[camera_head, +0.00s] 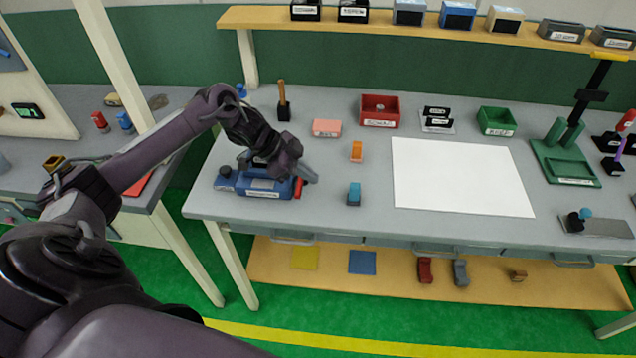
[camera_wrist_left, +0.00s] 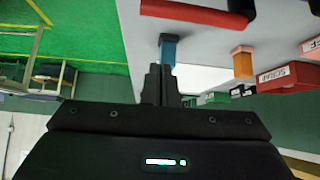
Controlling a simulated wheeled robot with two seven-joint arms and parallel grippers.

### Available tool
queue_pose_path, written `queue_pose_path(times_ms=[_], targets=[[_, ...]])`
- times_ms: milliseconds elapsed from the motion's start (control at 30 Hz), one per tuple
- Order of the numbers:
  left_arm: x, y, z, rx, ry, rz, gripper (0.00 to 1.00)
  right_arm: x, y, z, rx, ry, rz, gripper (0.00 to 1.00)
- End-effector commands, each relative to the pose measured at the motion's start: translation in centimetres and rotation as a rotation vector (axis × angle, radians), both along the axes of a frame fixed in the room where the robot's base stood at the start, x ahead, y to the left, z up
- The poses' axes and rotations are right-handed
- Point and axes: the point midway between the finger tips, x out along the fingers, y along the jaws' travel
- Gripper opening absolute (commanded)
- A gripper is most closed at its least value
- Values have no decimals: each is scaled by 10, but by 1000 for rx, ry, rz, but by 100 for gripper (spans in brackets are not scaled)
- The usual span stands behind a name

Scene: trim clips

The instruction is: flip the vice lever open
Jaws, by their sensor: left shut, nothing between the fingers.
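The blue vice (camera_head: 262,188) sits at the left end of the workbench, partly hidden by my left wrist. Its red lever (camera_head: 298,189) shows at the right end of the vice. A red bar (camera_wrist_left: 200,14), apparently this lever, crosses the top of the left wrist view, apart from the fingertips in the picture. My left gripper (camera_head: 308,174) is above the vice's right end, close to the lever; I cannot tell whether it touches. Its fingers (camera_wrist_left: 161,84) are together and empty. My right gripper is in neither view.
A teal block (camera_head: 354,194) and an orange block (camera_head: 356,152) stand right of the vice. A white sheet (camera_head: 460,176) lies mid-bench. A red bin (camera_head: 379,112) and a green bin (camera_head: 497,121) stand behind. A shelf (camera_head: 400,28) runs above.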

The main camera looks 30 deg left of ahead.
Motion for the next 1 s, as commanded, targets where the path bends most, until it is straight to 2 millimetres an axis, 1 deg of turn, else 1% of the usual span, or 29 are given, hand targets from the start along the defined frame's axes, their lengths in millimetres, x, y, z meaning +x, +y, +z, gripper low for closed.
queue_pose_path(times_ms=[33,100,167,300,400,467,733,1000], targets=[[-3,9,4,6,-1,3,0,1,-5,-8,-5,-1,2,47],[-7,18,14,6,-1,3,0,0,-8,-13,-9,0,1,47],[-10,24,23,5,0,2,0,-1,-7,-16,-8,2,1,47],[-14,34,37,2,0,2,0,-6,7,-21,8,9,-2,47],[-16,36,42,2,1,1,0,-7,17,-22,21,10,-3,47],[-16,37,43,1,1,1,0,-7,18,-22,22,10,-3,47],[-17,38,44,1,1,1,0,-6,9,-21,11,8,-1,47],[-17,37,43,1,0,0,0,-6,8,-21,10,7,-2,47]])
